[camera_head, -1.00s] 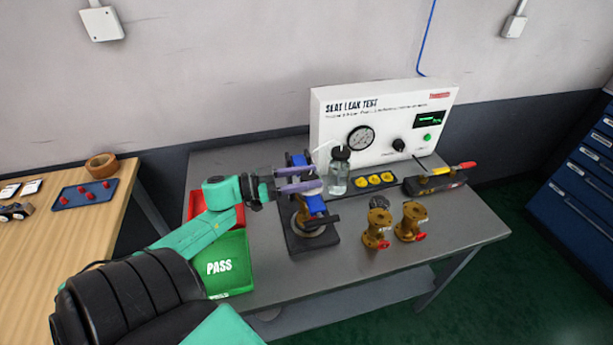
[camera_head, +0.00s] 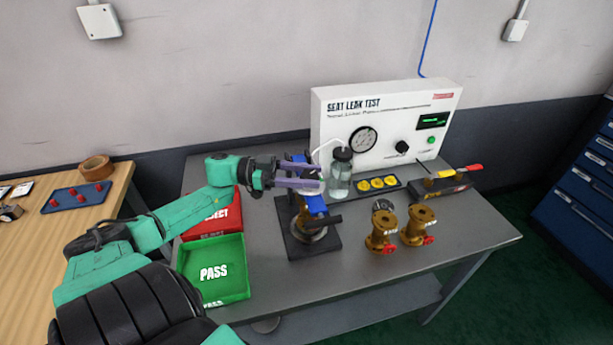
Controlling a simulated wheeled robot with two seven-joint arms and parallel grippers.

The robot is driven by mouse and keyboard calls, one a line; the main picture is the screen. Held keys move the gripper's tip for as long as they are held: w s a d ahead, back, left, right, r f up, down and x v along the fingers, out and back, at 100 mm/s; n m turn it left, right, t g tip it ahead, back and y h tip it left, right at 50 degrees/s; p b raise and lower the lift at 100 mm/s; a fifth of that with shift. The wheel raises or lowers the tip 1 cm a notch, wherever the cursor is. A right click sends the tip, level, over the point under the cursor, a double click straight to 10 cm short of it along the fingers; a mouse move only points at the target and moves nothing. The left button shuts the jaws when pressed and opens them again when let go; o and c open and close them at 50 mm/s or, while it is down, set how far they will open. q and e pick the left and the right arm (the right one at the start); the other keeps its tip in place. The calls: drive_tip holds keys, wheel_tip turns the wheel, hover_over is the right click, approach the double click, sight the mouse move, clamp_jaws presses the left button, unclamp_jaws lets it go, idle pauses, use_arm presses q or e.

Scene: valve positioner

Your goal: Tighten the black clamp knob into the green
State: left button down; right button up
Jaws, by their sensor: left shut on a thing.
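A blue clamp (camera_head: 315,204) stands on a dark base plate (camera_head: 297,244) in the middle of the grey bench, with a brass body (camera_head: 310,234) low in it. My left gripper (camera_head: 320,179) reaches in from the left, its purple fingers closed at the top of the clamp. The black clamp knob is not clearly visible; it seems to be between or behind the fingertips. No green mark on the clamp can be made out. My right gripper is not in view.
A glass bottle (camera_head: 340,177) stands close behind the clamp, before the white seat leak test panel (camera_head: 333,118). Two brass valves (camera_head: 381,231) (camera_head: 419,226) stand to the right. The green PASS tray (camera_head: 240,255) and red reject tray (camera_head: 213,222) lie left. The front right bench is clear.

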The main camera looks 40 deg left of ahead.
use_arm(q)
drive_tip(key=shift+s+d+f, duration=0.1)
drive_tip(key=shift+f, duration=0.25)
drive_tip(key=shift+c, duration=1.9)
unclamp_jaws()
drive_tip(key=shift+o, duration=0.5)
drive_tip(key=shift+w+d+r, duration=0.1)
drive_tip(key=shift+w+d, duration=0.05)
drive_tip(key=shift+w, duration=0.1)
drive_tip(key=b+v, duration=0.2)
drive_tip(key=v, duration=1.2)
drive_tip(key=shift+s+a+b, duration=0.15)
drive_tip(key=shift+a+b, duration=0.1)
drive_tip(key=shift+b, duration=0.05)
